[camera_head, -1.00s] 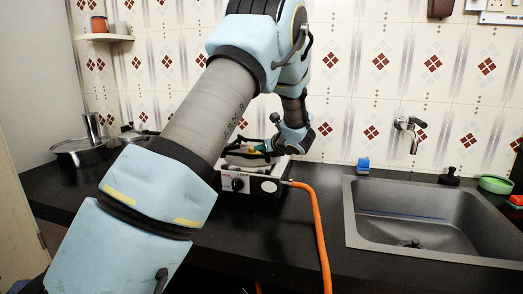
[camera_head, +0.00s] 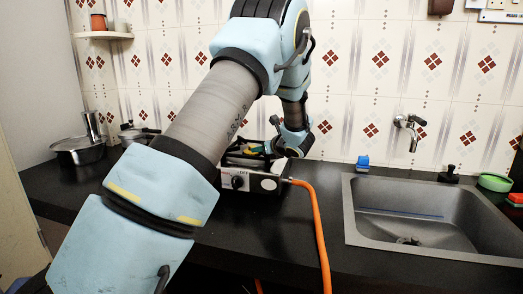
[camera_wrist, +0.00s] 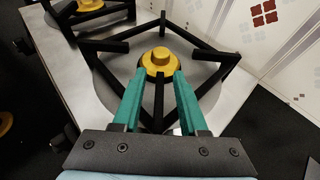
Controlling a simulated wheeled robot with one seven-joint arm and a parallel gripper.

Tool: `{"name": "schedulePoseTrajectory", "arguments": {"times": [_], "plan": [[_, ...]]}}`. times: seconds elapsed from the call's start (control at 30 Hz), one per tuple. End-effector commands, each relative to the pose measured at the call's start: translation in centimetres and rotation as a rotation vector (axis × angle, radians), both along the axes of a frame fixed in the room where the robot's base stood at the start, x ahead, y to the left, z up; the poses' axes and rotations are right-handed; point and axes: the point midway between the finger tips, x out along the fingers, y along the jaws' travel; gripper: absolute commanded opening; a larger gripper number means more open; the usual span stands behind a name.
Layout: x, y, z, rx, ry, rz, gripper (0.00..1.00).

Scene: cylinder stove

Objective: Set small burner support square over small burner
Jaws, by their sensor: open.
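In the wrist view a black square burner support (camera_wrist: 112,46) lies on the stove around a yellow burner (camera_wrist: 159,60) on a round grey plate. The burner shows near the middle of the support. The support's sides look roughly in line with the stove's edges, but I cannot tell exactly. My gripper (camera_wrist: 158,78) is open, its green fingers on either side of one inward black bar, with gaps to it. In the head view my gripper (camera_head: 258,149) is over the stove (camera_head: 252,183), and my wrist hides part of the supports.
A second black support (camera_wrist: 88,14) with a yellow burner stands at the upper left of the wrist view. An orange hose (camera_head: 321,235) leaves the stove's right side. The sink (camera_head: 430,215) is to the right, pots (camera_head: 80,152) to the left. Tiled wall stands behind.

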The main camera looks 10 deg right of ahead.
Motion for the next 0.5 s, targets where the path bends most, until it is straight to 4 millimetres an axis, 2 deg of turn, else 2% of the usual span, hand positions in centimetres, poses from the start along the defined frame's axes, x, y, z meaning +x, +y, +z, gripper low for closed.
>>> {"name": "schedulePoseTrajectory", "arguments": {"times": [0.17, 0.5], "plan": [[-0.6, -0.3, 0.4, -0.001, -0.001, -0.001, 0.42], [-6.7, -2.1, 2.9, -0.003, -0.002, -0.003, 0.42]]}}
